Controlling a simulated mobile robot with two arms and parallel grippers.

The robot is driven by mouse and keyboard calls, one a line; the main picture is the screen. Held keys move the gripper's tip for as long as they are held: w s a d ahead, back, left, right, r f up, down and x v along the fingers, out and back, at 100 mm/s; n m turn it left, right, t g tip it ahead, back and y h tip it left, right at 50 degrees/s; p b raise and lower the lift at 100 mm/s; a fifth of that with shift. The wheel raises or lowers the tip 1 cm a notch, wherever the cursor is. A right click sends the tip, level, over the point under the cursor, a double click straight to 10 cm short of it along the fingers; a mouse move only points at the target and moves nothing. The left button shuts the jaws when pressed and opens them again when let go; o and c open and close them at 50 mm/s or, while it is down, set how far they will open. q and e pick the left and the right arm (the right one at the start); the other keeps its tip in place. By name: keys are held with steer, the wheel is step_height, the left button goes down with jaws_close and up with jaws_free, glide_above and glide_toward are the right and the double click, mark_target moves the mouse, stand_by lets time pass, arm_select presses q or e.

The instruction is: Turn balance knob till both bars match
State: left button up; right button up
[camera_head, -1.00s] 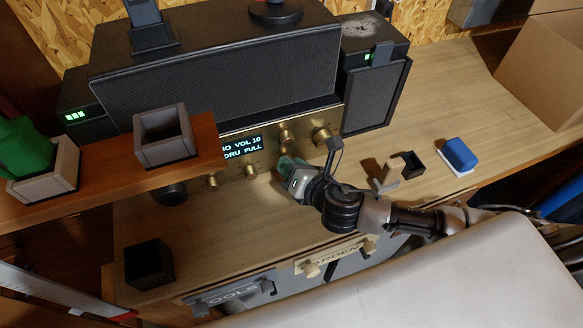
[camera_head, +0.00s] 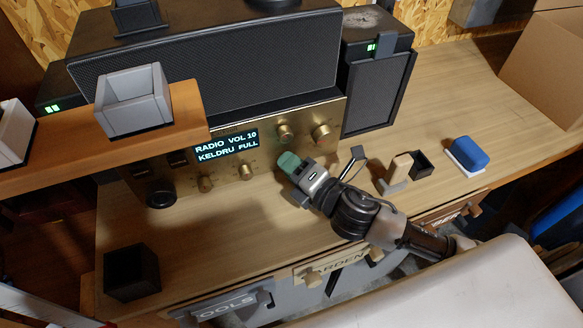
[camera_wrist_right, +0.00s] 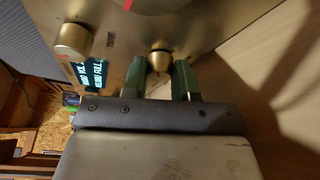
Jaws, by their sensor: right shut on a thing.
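The radio has a brass front panel (camera_head: 225,170) with a lit display (camera_head: 226,146) reading "RADIO VOL 10 KELDRU FULL". My right gripper (camera_head: 287,160) is at the panel's lower right. In the right wrist view, its green fingers are shut on a small brass knob (camera_wrist_right: 159,61); in the head view the gripper hides this knob. A green light bar (camera_head: 52,107) glows on the left speaker, with about two lit segments. Another green bar (camera_head: 371,47) glows on the right speaker, partly covered, so its length is unclear. My left gripper is out of view.
Other brass knobs (camera_head: 285,132) sit close to my right gripper. A shelf (camera_head: 190,115) with a grey open box (camera_head: 133,100) juts in at left. A black box (camera_head: 131,272), small wooden pieces (camera_head: 398,168) and a blue block (camera_head: 467,152) are on the bench.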

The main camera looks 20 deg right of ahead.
stand_by(0.4)
steer(key=o, duration=0.9)
steer(key=b+v, duration=0.2)
steer(key=v, duration=0.7)
steer(key=shift+f+b, duration=0.1)
steer(key=shift+b, duration=0.3)
steer(key=shift+v, duration=0.9)
